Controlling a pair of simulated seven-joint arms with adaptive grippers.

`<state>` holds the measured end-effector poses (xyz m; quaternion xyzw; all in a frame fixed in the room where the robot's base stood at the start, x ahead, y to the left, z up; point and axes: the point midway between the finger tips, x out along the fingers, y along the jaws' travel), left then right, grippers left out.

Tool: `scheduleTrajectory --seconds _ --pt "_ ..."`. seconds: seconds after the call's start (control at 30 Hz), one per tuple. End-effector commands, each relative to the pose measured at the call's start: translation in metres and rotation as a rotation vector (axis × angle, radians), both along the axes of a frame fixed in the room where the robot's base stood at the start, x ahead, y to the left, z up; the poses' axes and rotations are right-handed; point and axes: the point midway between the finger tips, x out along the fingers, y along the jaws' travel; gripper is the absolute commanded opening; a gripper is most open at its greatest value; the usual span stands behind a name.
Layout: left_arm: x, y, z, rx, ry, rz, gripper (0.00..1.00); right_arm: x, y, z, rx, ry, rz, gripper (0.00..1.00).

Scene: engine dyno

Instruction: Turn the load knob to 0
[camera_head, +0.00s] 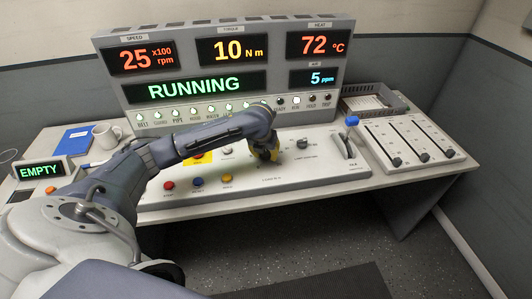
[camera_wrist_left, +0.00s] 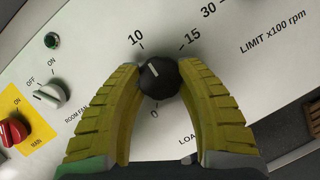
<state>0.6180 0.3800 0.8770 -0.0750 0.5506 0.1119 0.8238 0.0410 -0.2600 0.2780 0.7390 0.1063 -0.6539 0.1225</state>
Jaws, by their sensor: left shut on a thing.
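The load knob (camera_wrist_left: 162,80) is black with a white pointer line. In the left wrist view it sits between my yellow fingers, and its line points up and left, toward the 10 mark. The 0 mark is below the knob, the 15 mark up and right. The "LOAD" label is partly hidden by a finger. My left gripper (camera_head: 266,154) is shut on the knob at the middle of the sloped console (camera_head: 330,176); from the head, the arm and fingers hide the knob. My right gripper is not in view.
The display panel (camera_head: 225,62) reads RUNNING, torque 10 N m, speed 25. A limit knob (camera_head: 302,143) and a blue-topped lever (camera_head: 352,121) stand to the right. A slider box (camera_head: 410,141) is further right.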

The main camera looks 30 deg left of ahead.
Motion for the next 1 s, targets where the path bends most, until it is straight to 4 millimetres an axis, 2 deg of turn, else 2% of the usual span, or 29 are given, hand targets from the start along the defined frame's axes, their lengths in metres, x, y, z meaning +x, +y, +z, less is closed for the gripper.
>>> scheduleTrajectory --seconds 0.37,1.0 --pt "0.0008 -0.0001 0.0010 0.003 -0.001 0.078 0.08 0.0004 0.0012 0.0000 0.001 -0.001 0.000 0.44" --pt "0.0033 -0.0020 0.0017 0.003 -0.003 0.647 0.08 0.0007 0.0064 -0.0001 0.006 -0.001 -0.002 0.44"
